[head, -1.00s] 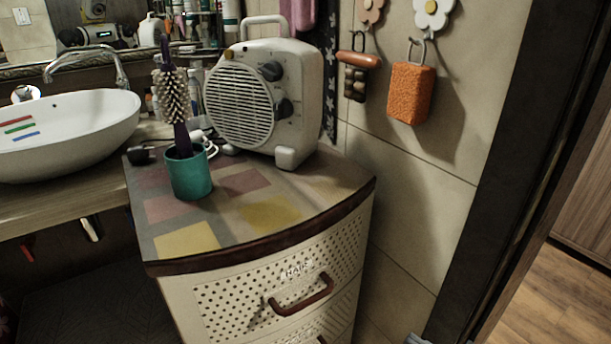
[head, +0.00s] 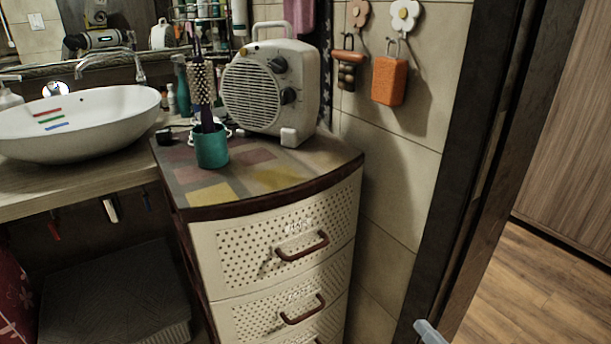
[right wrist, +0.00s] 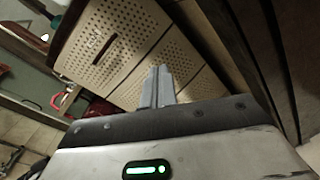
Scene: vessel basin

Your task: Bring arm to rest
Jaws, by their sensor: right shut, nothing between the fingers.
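My right gripper (head: 430,332) shows only as a pale fingertip at the bottom edge of the head view, right of the drawer cabinet. In the right wrist view its two grey fingers (right wrist: 158,86) are together with nothing between them. They point toward the perforated cabinet front; I cannot tell the exact gap. My left gripper is in neither view.
The cream drawer cabinet (head: 270,232) has brown handles. On it stand a white heater (head: 303,80) and a teal cup (head: 212,150) with a brush. A basin (head: 80,125) is at left. A dark door frame (head: 465,150) stands at right, with open wood floor beyond.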

